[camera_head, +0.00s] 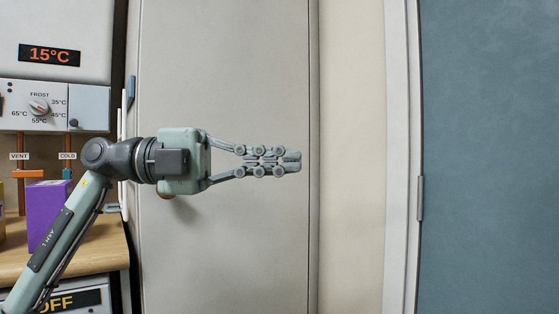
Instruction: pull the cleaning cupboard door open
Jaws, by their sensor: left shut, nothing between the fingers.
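The cleaning cupboard door (240,250) is a tall, plain pale grey panel in the middle of the head view. It looks shut, flush with its frame. A round brown knob (165,195) shows near its left edge, mostly hidden behind my left gripper's body. My left gripper (293,161) is in front of the door, pointing right. Its fingers are shut together with nothing between them. The fingertips are well to the right of the knob, near the door's right edge. I cannot tell how far the fingers are from the panel. My right gripper is not in view.
At left, a wooden counter (90,250) holds a purple box (48,212). Above it are a white boiler with a dial (39,106) and VENT and COLD pipes. To the right are a cream wall (350,150), a white door frame and a blue-grey door (490,160).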

